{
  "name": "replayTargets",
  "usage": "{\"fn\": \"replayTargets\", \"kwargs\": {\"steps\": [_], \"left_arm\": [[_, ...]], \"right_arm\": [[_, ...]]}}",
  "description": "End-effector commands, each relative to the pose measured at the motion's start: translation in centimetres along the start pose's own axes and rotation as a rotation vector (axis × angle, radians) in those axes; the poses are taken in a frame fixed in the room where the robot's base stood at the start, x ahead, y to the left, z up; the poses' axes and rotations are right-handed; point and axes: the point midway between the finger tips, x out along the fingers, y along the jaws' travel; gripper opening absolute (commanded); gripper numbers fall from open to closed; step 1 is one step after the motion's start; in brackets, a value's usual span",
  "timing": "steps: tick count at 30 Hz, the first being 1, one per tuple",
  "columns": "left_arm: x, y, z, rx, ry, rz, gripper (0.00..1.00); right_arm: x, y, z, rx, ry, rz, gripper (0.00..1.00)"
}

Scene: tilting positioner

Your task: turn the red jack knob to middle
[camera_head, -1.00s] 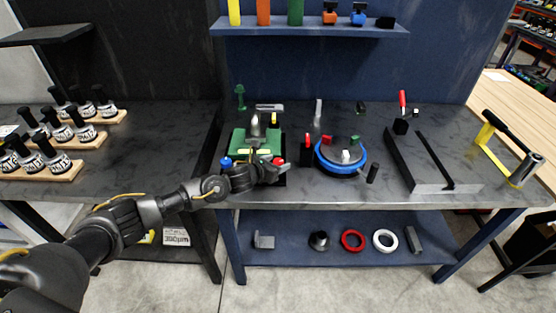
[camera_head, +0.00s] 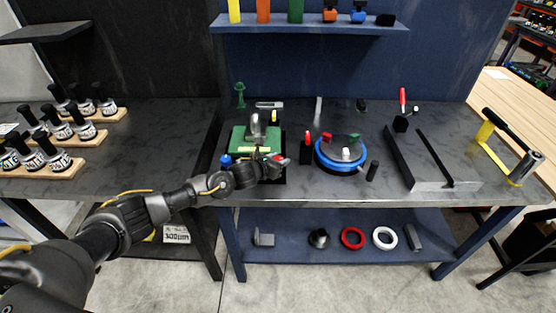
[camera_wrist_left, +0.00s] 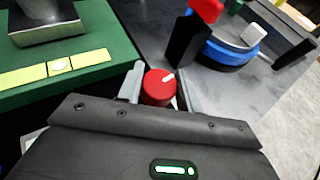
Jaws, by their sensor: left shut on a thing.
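The red jack knob (camera_wrist_left: 159,88) sits at the front right corner of the green tilting positioner (camera_wrist_left: 95,60) and has a white pointer mark on top. In the wrist view the mark points up and to the right. My left gripper (camera_wrist_left: 160,90) has one finger on each side of the knob and is shut on it. In the head view the green positioner (camera_head: 240,136) stands on the dark bench, and the left gripper (camera_head: 276,160) is at its front right corner, mostly covering the red knob (camera_head: 279,158). My right gripper is not in view.
A blue knob (camera_head: 226,160) is at the positioner's front left. A black block with a red top (camera_head: 306,141) and a blue-rimmed round table (camera_head: 341,165) stand close on the right. A lower shelf (camera_head: 290,255) holds rings and small parts.

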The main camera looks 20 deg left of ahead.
Motion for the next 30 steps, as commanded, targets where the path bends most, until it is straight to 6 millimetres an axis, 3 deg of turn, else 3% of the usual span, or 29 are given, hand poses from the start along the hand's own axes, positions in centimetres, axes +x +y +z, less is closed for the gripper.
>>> {"fn": "replayTargets", "kwargs": {"steps": [8,19,30], "left_arm": [[0.1,-0.1,-0.2,-0.034,0.000,0.077,0.13],[0.1,-0.2,-0.1,-0.151,0.001,0.363,0.13],[-0.1,-0.2,0.4,-0.283,0.001,0.691,0.13]], "right_arm": [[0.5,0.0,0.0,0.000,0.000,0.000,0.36],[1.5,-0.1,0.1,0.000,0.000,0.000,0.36],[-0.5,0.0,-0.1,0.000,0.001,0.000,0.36]]}}
